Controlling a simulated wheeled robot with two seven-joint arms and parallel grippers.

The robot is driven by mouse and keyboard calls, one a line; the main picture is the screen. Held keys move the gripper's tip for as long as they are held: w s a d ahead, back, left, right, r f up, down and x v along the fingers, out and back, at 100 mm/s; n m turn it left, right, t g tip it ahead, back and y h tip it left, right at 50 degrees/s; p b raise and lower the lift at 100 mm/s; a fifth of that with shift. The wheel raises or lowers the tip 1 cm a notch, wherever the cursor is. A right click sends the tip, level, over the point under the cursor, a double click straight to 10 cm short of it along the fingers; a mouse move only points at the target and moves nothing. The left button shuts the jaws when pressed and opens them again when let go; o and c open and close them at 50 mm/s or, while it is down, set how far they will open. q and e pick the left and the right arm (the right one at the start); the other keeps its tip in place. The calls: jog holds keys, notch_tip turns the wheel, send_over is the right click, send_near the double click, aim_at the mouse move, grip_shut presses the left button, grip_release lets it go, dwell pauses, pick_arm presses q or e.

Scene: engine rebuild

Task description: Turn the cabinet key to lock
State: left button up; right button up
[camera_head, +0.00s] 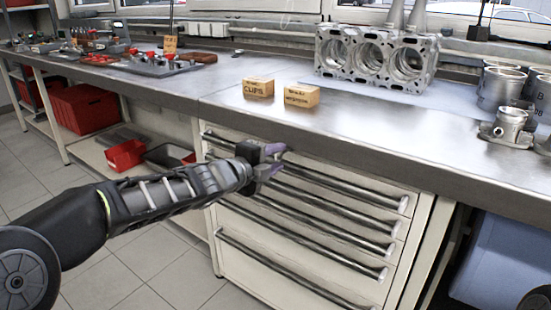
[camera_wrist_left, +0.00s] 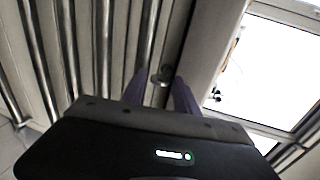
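The white cabinet (camera_head: 262,228) has several drawers with long metal bar handles and stands under the bench. In the left wrist view, a small metal key or lock (camera_wrist_left: 163,77) is on the cabinet front, beside the top drawer handle. My left gripper (camera_head: 274,160) is at the upper part of the cabinet front, just under the bench edge. Its purple fingers (camera_wrist_left: 160,92) are apart, with the key showing in the gap between them. I cannot tell whether they touch it or how the key is turned. The head view hides the key. My right gripper is not in view.
The steel bench top (camera_head: 360,135) overhangs just above the gripper. On it stand two small labelled boxes (camera_head: 258,87), an engine block (camera_head: 375,57) and metal cylinders (camera_head: 500,88). Red bins (camera_head: 125,155) sit on a low shelf at left. The tiled floor there is clear.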

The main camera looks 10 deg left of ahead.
pick_arm(q)
jog(key=shift+o, duration=1.1)
jog(key=p+v, duration=0.2)
jog(key=v, duration=0.6)
